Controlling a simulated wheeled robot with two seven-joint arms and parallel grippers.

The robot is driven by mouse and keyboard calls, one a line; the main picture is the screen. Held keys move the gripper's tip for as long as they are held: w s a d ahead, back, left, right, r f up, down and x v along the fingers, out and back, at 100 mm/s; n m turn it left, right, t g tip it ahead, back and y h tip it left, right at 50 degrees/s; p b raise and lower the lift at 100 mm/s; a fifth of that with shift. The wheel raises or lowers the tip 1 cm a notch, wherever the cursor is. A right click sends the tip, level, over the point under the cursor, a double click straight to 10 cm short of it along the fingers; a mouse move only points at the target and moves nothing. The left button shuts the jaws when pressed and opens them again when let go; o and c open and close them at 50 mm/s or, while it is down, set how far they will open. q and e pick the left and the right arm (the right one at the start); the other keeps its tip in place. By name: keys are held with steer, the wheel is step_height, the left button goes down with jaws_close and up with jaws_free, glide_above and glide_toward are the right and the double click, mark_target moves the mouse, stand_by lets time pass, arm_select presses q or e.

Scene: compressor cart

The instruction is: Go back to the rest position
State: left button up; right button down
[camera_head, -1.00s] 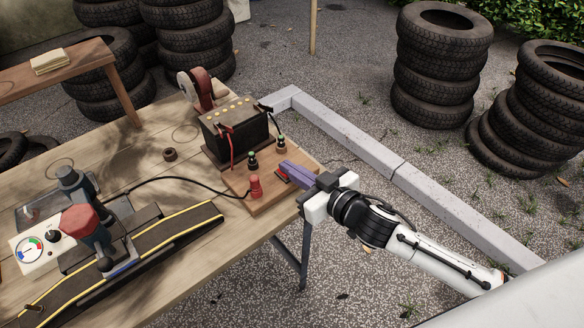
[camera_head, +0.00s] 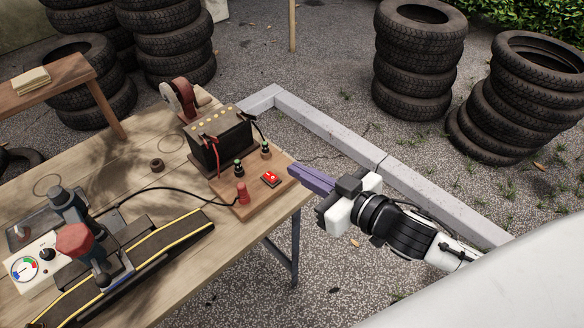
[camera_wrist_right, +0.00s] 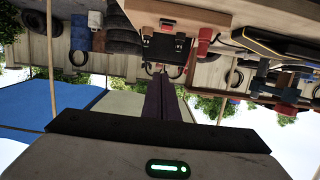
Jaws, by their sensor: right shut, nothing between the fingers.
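My right gripper (camera_head: 292,173) has purple fingers pressed together with nothing between them. It is in the air just off the right edge of the wooden table (camera_head: 165,255), apart from the red switch (camera_head: 270,178) on the wooden board (camera_head: 247,210). In the right wrist view its shut fingers (camera_wrist_right: 160,82) point toward the table items, which appear upside down. My left gripper does not show in either view.
Tyre stacks (camera_head: 415,60) and a concrete kerb (camera_head: 385,170) stand beyond.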

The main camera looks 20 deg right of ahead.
steer(key=shift+s+r, duration=0.1)
stand_by(0.5)
steer(key=s+f+m+g+h, duration=0.1)
steer(key=s+f, duration=0.5)
steer(key=f, duration=0.7)
steer(key=shift+m+g+h, duration=0.3)
steer(key=shift+g+h, duration=0.2)
steer(key=shift+g, duration=0.2)
steer(key=c, duration=2.3)
jaws_free()
steer(key=s+a+f+g, duration=0.2)
steer(key=s+f+g, duration=0.1)
steer(key=s+f, duration=0.6)
steer(key=shift+s+a+f+h, duration=0.2)
steer(key=shift+s+f+h, duration=0.2)
steer(key=shift+f, duration=0.4)
steer(key=o, duration=0.5)
steer(key=shift+s+a+f, duration=0.15)
steer(key=shift+s+f, duration=0.1)
steer(key=shift+s, duration=0.05)
steer(key=shift+o, duration=0.2)
